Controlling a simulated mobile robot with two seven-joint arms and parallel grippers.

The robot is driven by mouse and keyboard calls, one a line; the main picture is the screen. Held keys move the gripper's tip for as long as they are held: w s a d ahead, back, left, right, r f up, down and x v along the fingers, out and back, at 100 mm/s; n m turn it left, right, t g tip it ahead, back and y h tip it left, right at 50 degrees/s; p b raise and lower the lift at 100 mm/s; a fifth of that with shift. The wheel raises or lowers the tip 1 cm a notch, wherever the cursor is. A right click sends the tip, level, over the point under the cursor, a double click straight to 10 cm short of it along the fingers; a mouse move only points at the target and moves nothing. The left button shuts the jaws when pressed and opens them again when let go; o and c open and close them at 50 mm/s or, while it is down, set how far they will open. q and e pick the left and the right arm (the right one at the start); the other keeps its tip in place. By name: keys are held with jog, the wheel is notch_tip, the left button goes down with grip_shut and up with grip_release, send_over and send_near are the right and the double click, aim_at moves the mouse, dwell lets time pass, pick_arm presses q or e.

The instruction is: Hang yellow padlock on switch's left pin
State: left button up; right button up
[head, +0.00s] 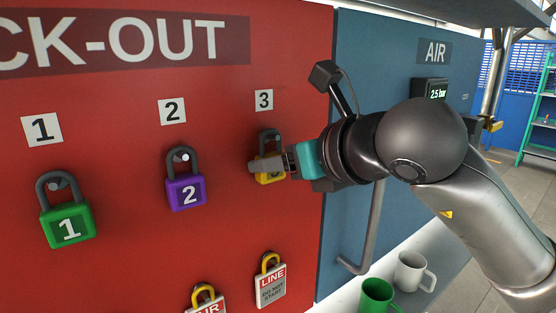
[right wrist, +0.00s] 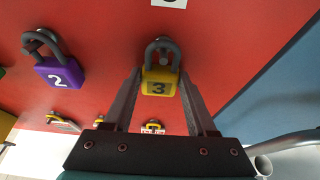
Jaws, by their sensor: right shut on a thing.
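The yellow padlock (head: 268,176) hangs by its dark shackle under the label 3 on the red lock-out board, partly hidden by my right gripper (head: 268,167) in the head view. In the right wrist view the yellow padlock (right wrist: 160,82) shows its number 3 and sits between the fingertips of my right gripper (right wrist: 160,90). The gripper is shut on its body. The shackle is still around its peg at the board. My left gripper is not in view. The switch and its left pin cannot be made out.
A green padlock (head: 67,225) and a purple padlock (head: 186,190) hang to the left. Tags (head: 270,285) hang below. A blue AIR panel (head: 375,70) with a vertical handle (head: 370,230) is to the right. Green (head: 377,295) and white (head: 411,272) mugs stand on the ledge below.

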grip_shut()
jog(key=shift+r, duration=0.1)
jog(key=shift+r, duration=0.5)
jog(key=s+d+b, duration=0.2)
jog(key=s+d, duration=0.2)
jog(key=s, duration=0.1)
jog(key=shift+s+b, duration=0.35)
dwell(0.8)
jog(key=shift+d, duration=0.1)
